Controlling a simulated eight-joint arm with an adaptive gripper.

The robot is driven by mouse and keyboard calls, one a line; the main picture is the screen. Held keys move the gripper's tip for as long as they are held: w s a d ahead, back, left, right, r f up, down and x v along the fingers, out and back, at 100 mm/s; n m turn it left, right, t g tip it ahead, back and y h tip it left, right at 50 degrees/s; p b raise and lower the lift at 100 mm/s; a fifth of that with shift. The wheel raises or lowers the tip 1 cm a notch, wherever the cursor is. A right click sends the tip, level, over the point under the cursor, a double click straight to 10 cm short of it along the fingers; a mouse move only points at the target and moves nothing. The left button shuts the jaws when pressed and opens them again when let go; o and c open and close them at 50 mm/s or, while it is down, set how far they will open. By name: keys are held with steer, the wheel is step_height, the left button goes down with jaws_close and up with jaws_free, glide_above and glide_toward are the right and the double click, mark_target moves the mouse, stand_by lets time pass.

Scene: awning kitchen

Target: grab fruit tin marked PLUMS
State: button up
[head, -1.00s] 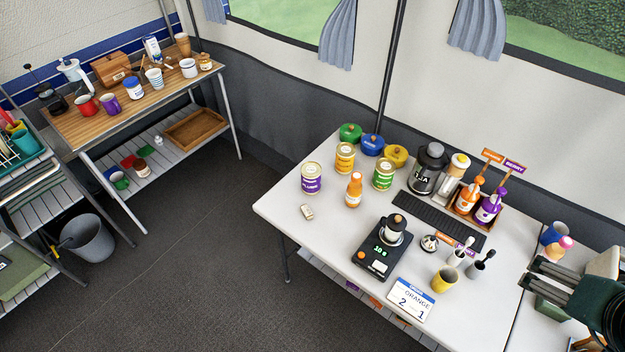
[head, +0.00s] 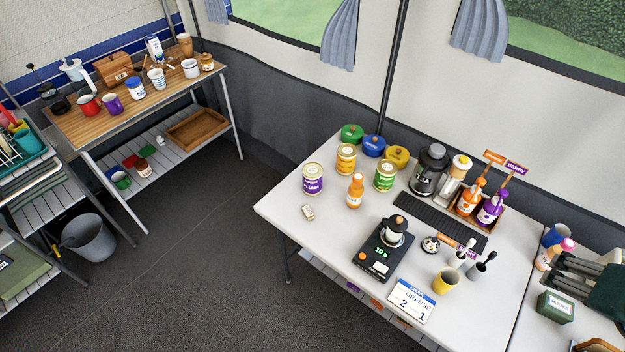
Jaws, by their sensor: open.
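A white tin with a purple band (head: 313,180) stands upright near the left corner of the white table; its small lettering seems to read PLUMS. A tin with an orange-yellow band (head: 346,158) and a tin with a green band (head: 384,176) stand behind and right of it.
An orange bottle (head: 355,191) and a small pale item (head: 308,212) stand near the purple-banded tin. The table's front-left area is bare.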

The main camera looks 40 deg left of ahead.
steer(key=w+a+r+n+g+y, duration=0.1)
steer(key=w+a+r+n, duration=0.15)
steer(key=w+a, duration=0.4)
steer(key=w+a+r+n+g, duration=0.1)
steer(key=w+a+r, duration=0.3)
steer(key=a, duration=0.6)
steer(key=w+a+r+n+g+y, duration=0.1)
steer(key=w+a+r+n, duration=0.15)
steer(key=w+a, duration=0.4)
steer(key=n+g, duration=0.3)
steer(key=n, duration=0.2)
glide_above(312, 169)
steer(key=s+d+x, duration=0.1)
steer(key=x, duration=0.8)
steer(key=shift+h, duration=0.4)
steer(key=f, duration=3)
steer(key=shift+d+p, duration=0.35)
steer(key=shift+f, duration=0.4)
